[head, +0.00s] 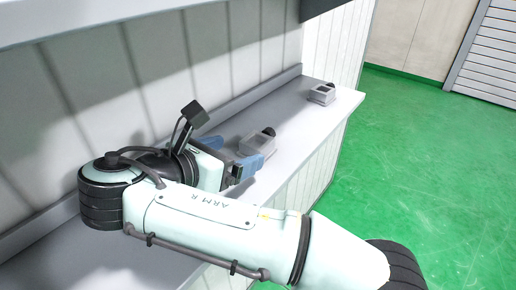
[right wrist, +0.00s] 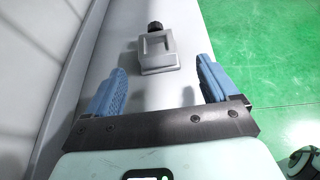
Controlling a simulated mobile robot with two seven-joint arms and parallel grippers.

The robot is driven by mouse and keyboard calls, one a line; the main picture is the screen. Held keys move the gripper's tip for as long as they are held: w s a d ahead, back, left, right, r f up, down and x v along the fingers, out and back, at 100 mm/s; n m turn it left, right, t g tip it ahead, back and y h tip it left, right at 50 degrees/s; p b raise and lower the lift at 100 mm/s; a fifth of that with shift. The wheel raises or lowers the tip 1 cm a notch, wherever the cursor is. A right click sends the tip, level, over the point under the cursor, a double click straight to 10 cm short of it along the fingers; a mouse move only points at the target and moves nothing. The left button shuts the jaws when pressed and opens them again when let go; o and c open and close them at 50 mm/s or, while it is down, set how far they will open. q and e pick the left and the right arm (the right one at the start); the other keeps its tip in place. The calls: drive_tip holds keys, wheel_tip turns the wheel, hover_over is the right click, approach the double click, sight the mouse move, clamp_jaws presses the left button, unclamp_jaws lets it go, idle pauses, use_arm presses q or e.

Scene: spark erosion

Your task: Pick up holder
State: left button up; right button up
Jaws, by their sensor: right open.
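A grey holder with a square body and a dark round knob (right wrist: 157,52) lies on the shelf, ahead of my right gripper. In the head view this holder (head: 258,145) is just beyond the blue fingers and partly hidden by them. My right gripper (head: 230,157) is open, with its two blue fingers spread, and it also shows in the right wrist view (right wrist: 162,88). The holder sits forward of the fingertips, roughly in line with the gap, and nothing is held. A second, similar holder (head: 322,94) stands near the far end of the shelf. My left gripper is not in view.
The light grey shelf (head: 300,121) runs along a panelled wall (head: 90,90) and has a raised back edge. An overhanging upper ledge (head: 70,20) is above at the left. The green floor (head: 430,150) is open to the right of the shelf.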

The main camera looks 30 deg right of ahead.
sight(261, 140)
drive_tip(key=x, duration=0.7)
drive_tip(key=shift+w+d+r, duration=0.15)
drive_tip(key=shift+w+d, duration=0.1)
drive_tip(key=shift+w, duration=0.15)
drive_tip(key=c, duration=1.2)
drive_tip(key=shift+c, duration=0.2)
